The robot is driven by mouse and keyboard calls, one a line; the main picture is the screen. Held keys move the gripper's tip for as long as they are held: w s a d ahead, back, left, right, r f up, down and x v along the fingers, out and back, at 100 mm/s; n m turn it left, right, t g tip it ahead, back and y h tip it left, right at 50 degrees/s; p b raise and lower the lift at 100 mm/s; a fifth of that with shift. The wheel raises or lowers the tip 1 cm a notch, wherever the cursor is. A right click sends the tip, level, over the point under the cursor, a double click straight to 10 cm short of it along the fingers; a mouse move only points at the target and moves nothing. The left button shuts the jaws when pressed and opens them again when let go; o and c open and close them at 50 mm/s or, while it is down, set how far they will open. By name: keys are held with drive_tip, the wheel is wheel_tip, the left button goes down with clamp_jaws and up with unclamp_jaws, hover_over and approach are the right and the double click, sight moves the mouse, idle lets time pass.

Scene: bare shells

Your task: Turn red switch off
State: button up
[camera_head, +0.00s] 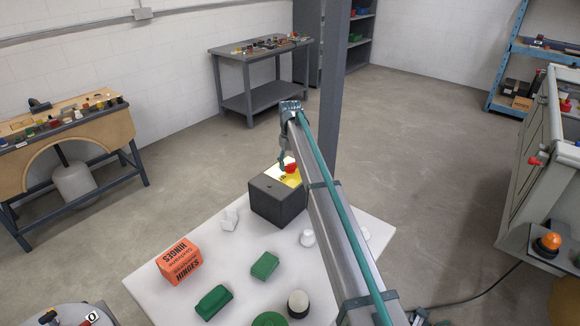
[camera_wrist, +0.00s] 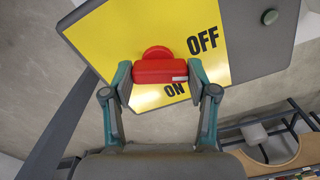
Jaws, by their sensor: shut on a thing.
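The red switch (camera_wrist: 158,70) sits on a yellow plate (camera_wrist: 107,40) marked OFF and ON, in the wrist view. My gripper (camera_wrist: 160,77) has its fingertips against both ends of the switch's red bar and is shut on it. A pale mark at the bar's right end lies just above ON, with OFF further up and right. In the head view the red switch (camera_head: 291,168) shows on top of a dark grey box (camera_head: 276,205), with my gripper (camera_head: 288,163) at it, partly hidden by my arm.
The box stands on a white table (camera_head: 235,255). An orange hinges box (camera_head: 179,262), green blocks (camera_head: 265,265) and small white pieces (camera_head: 230,219) lie around it. A dark post (camera_head: 335,90) rises behind. Workbenches stand further back, with open floor between.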

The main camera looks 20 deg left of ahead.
sight(290, 164)
drive_tip(key=shift+n+b, duration=0.55)
drive_tip(key=shift+n, duration=1.65)
drive_tip(key=o, duration=1.2)
drive_tip(key=shift+c, duration=0.2)
wheel_tip(290, 164, up, 12)
drive_tip(key=shift+r, duration=0.1)
